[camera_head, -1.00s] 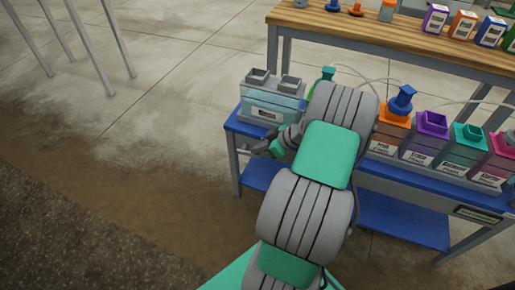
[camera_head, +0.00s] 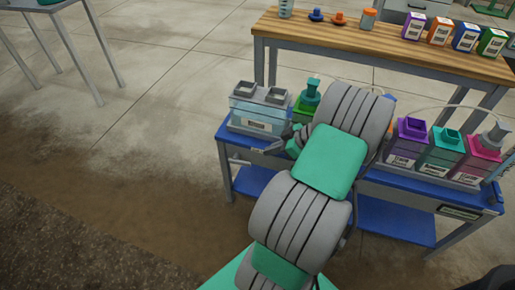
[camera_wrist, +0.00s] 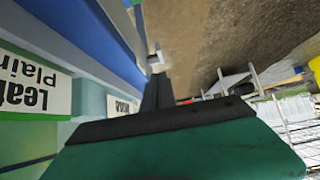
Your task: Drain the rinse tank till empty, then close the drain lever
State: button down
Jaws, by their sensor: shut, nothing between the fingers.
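The rinse tank (camera_head: 258,122) is a pale blue, see-through box with a white label and two square grey openings on top. It stands at the left end of the blue bench in the head view. My gripper (camera_head: 268,150) is low in front of the tank's right part, close to the bench edge. In the wrist view its dark fingers (camera_wrist: 157,92) are together and empty. A small pale piece (camera_wrist: 155,58) shows just beyond the fingertips; I cannot tell whether it is the drain lever. The lever's position and the water level cannot be made out.
A green bottle (camera_head: 307,103) stands right of the tank, partly behind my arm. Purple (camera_head: 408,143), teal (camera_head: 446,150) and pink (camera_head: 482,158) bottles stand farther right on the blue bench (camera_head: 400,183). A wooden table (camera_head: 385,42) is behind.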

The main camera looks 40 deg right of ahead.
jog(key=w+a+r+n+g+p, duration=0.1)
jog(key=w+a+r+n, duration=0.25)
jog(key=w+a, duration=0.3)
jog(key=w+a+r+n+g+p, duration=0.1)
jog(key=w+a+r+n, duration=0.1)
jog(key=w+a+r, duration=0.4)
jog(key=m+g+h, duration=0.3)
jog(key=m+g, duration=0.1)
jog(key=m, duration=0.2)
send_over(246, 162)
jog(key=s, duration=0.1)
jog(key=s+x, duration=0.1)
jog(key=x, duration=0.2)
jog(key=shift+n, duration=0.25)
jog(key=b+x, duration=0.1)
jog(key=x, duration=0.3)
jog(key=d+b+x, duration=0.1)
jog(key=x, duration=0.3)
jog(key=d+b+x, duration=0.1)
jog(key=b+x, duration=0.1)
jog(key=x, duration=0.2)
jog(key=shift+s+d+f, duration=0.1)
jog(key=shift+s+f, duration=0.25)
jog(key=shift+f, duration=0.6)
